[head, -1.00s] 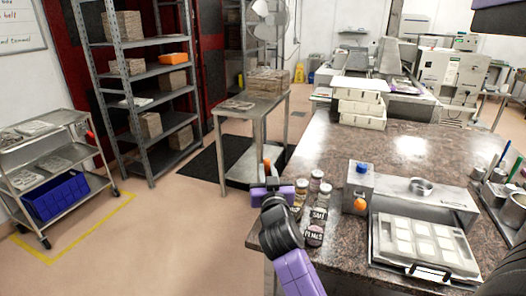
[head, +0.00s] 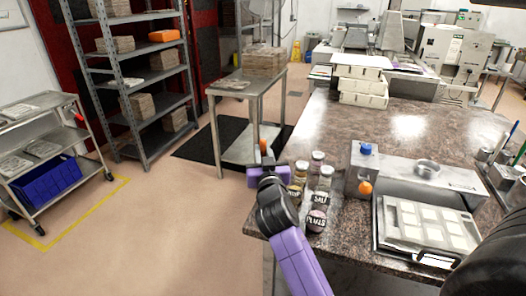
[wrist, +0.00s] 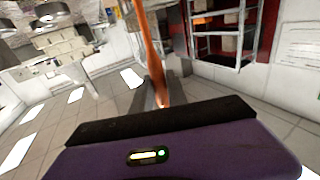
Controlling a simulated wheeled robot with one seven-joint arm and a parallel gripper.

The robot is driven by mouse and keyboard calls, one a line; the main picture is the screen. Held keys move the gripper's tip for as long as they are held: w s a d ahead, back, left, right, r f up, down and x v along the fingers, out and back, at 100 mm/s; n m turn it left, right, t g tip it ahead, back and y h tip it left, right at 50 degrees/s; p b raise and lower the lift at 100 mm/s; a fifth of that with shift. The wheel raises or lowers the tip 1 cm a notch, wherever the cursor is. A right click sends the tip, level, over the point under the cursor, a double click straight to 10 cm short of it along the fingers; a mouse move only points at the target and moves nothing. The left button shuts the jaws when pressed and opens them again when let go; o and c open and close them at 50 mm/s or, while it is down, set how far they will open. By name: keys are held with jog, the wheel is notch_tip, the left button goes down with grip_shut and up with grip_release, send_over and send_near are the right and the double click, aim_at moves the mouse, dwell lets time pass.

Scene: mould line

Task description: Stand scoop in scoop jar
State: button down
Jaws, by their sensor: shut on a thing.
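My gripper (head: 264,158) is shut on an orange, stick-like piece (head: 263,146), which looks like the scoop's handle. It is held up in the air at the left of the stone-topped counter, apart from the jars. In the wrist view the orange piece (wrist: 148,45) rises from between the fingers (wrist: 158,98), tilted a little; its far end is out of frame. Metal containers with upright pens or handles (head: 497,174) stand at the counter's right edge. I cannot tell whether one is the scoop jar.
Labelled jars, one marked salt (head: 320,197), stand at the counter's left front corner, close to my arm. A steel unit with an orange knob (head: 365,188) and a tray of white blocks (head: 382,238) lie right of them. The counter's back middle (head: 430,125) is clear.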

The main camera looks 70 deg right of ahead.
notch_tip(320, 180, down, 6)
jog(key=b, duration=0.6)
jog(key=c, duration=1.2)
grip_release()
jog(key=shift+c, duration=0.2)
jog(key=b+v, duration=0.2)
jog(key=v, duration=0.6)
